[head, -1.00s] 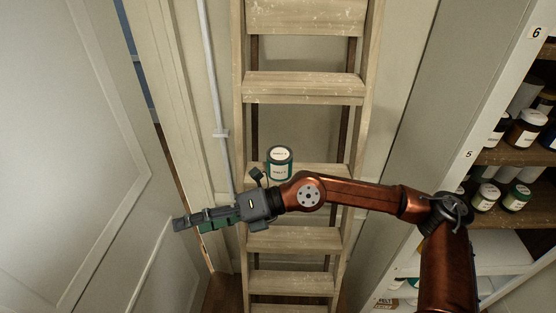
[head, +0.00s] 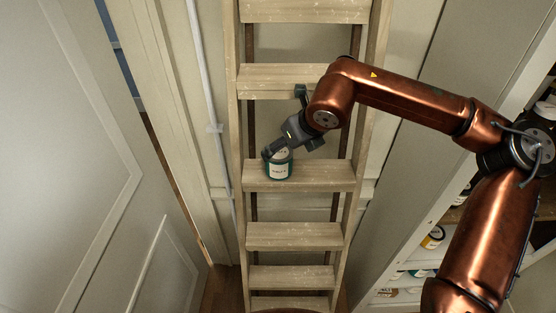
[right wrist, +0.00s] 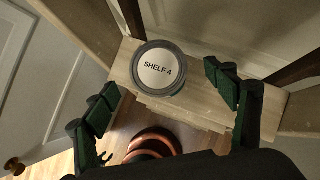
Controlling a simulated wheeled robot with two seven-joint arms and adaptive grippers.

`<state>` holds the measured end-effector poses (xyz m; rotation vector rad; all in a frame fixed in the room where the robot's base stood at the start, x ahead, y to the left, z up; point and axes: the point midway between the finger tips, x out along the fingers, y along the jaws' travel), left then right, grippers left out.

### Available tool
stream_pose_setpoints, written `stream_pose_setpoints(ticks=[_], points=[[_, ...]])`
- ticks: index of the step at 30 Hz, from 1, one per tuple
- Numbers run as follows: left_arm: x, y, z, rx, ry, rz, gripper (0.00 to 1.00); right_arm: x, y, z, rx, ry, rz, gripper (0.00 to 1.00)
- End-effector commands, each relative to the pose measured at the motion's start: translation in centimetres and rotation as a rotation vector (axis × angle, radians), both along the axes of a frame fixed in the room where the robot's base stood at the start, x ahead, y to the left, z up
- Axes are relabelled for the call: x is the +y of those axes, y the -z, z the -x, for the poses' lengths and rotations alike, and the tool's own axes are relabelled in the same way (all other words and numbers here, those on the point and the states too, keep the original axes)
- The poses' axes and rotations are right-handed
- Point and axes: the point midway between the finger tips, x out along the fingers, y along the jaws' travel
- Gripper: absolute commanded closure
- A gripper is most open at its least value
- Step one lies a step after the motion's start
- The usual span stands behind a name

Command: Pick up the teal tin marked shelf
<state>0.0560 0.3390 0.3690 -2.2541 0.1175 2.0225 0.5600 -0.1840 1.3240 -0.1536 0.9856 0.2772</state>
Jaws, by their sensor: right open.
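The teal tin (head: 279,171) with a white label stands upright on a wooden ladder step (head: 325,176). In the right wrist view its round white lid (right wrist: 160,70) reads "SHELF 4" inside a grey rim. My right gripper (head: 276,153) reaches in from the right, just above the tin, and hides part of its top. In the right wrist view the open green-padded fingers (right wrist: 162,80) stand left and right of the tin, with gaps; nothing is between them in their grip. My left gripper is not in view.
The ladder (head: 238,130) has several steps above and below the tin's step. A white panelled door (head: 80,160) is at the left. Shelves with jars, such as a yellow-labelled one (head: 433,238), are at the right behind my arm.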

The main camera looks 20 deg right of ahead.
Motion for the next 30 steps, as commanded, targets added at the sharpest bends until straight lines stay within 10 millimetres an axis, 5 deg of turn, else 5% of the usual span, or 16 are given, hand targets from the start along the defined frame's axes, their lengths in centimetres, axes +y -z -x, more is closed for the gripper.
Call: stream_pose_setpoints(ticks=[7,20,30], points=[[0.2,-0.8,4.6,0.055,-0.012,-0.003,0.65,1.0,3.2,-1.9,0.005,-0.002,0.002,0.22],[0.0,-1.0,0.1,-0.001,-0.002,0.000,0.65,1.3,4.1,-2.4,0.003,-0.005,-0.001,0.27],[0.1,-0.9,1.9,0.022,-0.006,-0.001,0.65,1.3,4.0,-2.4,0.002,-0.005,-0.001,0.51]])
